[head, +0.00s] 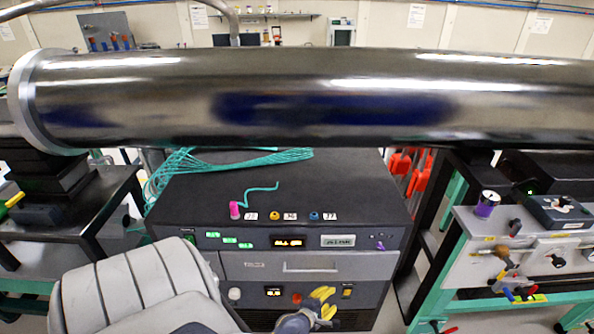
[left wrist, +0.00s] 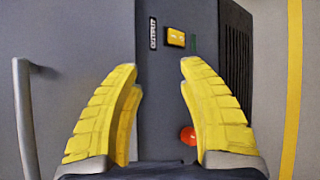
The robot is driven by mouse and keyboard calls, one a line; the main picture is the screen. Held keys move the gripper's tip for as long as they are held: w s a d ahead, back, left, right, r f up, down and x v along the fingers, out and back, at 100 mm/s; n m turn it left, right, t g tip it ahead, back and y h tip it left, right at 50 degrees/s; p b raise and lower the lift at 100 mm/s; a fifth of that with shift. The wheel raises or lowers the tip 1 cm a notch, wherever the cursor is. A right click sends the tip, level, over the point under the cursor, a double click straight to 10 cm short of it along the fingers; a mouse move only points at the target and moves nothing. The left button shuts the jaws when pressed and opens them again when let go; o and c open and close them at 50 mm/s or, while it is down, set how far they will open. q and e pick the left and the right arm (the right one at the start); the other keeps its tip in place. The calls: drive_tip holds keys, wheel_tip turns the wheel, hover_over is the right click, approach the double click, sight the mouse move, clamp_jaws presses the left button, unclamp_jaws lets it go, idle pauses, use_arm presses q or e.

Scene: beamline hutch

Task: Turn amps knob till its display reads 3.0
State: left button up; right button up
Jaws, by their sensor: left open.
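A dark instrument cabinet (head: 280,195) stands under the large pipe. Its lower front panel carries a white knob (head: 234,293), a small lit display (head: 274,291), a red knob (head: 297,298) and a yellow switch (head: 347,291). I cannot read which knob is for amps, nor the display's digits. My left gripper (head: 325,302), with yellow fingers, is in front of this panel, right of the red knob. In the left wrist view my left gripper (left wrist: 160,66) is open and empty. The red knob (left wrist: 188,135) shows beside the right finger; I cannot tell whether they touch.
The wrist view shows an "OUTPUT" label (left wrist: 152,33) by the yellow switch (left wrist: 176,37) and a drawer handle (left wrist: 26,115) at left. A shiny pipe (head: 300,97) crosses above the cabinet. A side bench (head: 470,240) stands at right. Teal cables (head: 215,165) lie on the cabinet top.

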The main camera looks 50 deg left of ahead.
use_arm(q)
drive_tip(key=m+h, duration=0.1)
drive_tip(key=m, duration=0.2)
drive_tip(key=m+g+y, duration=0.1)
drive_tip(key=m+g, duration=0.7)
drive_tip(key=m, duration=0.4)
approach(297, 301)
drive_tip(key=x, duration=1)
drive_tip(key=shift+w+a+f, duration=0.1)
drive_tip(key=shift+f, duration=0.1)
drive_tip(key=shift+c, duration=0.3)
clamp_jaws()
